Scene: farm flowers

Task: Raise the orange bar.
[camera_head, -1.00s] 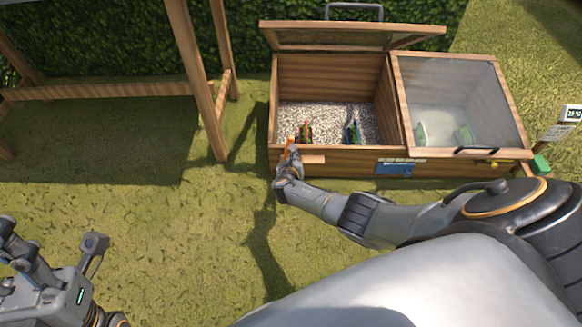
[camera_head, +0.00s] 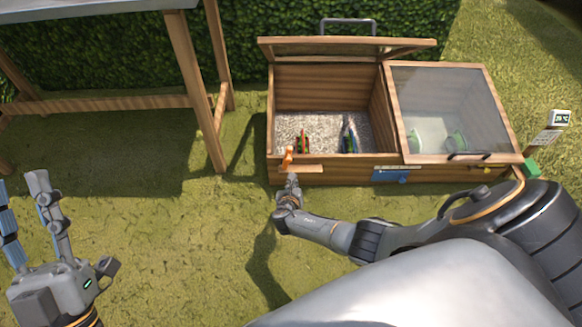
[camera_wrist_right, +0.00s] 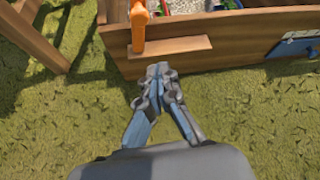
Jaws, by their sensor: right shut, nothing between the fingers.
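The orange bar (camera_head: 287,157) stands upright at the front wall of the wooden cold frame (camera_head: 340,180), near its left end. It also shows at the top of the right wrist view (camera_wrist_right: 139,26), beside a small wooden ledge (camera_wrist_right: 170,58). My right gripper (camera_head: 293,178) is just below the bar and ledge, apart from the bar. In the right wrist view its fingertips (camera_wrist_right: 158,72) are together and hold nothing. My left gripper (camera_head: 24,190) is at the far left over the grass, with its fingers spread and empty.
The frame's left lid (camera_head: 350,48) is raised; its right glass lid (camera_head: 450,105) is down. Gravel and small colourful items lie inside the left bay. A blue latch plate (camera_head: 391,175) is on the front. A wooden table (camera_head: 190,90) stands left; grass between is clear.

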